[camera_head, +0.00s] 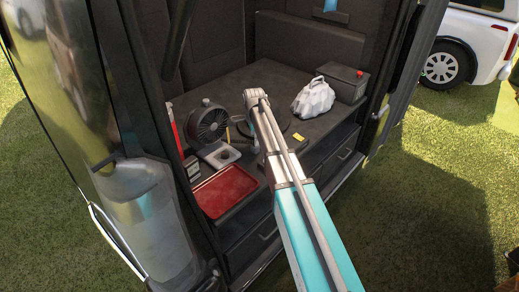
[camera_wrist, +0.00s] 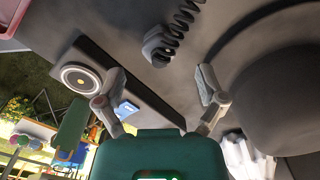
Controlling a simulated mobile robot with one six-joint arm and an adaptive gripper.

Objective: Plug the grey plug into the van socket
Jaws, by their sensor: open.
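The grey plug (camera_wrist: 158,50) hangs on or lies by a dark coiled cable (camera_wrist: 183,16) in the upper middle of the wrist view. My gripper (camera_wrist: 158,88) is open and empty, its two fingers spread apart below the plug in that picture; the plug is ahead of the gap and not between them. In the head view my arm hides the fingers and the plug. A round pale-rimmed fitting (camera_wrist: 80,78) sits on a dark panel left of the fingers; I cannot tell whether it is the van socket.
In the van, a red tray (camera_head: 226,191), a black fan (camera_head: 208,124) and a pale square holder (camera_head: 219,155) stand left of my arm. A white bundle (camera_head: 313,98) and a dark box (camera_head: 341,82) stand right. A small yellow item (camera_head: 298,138) lies beside the arm.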

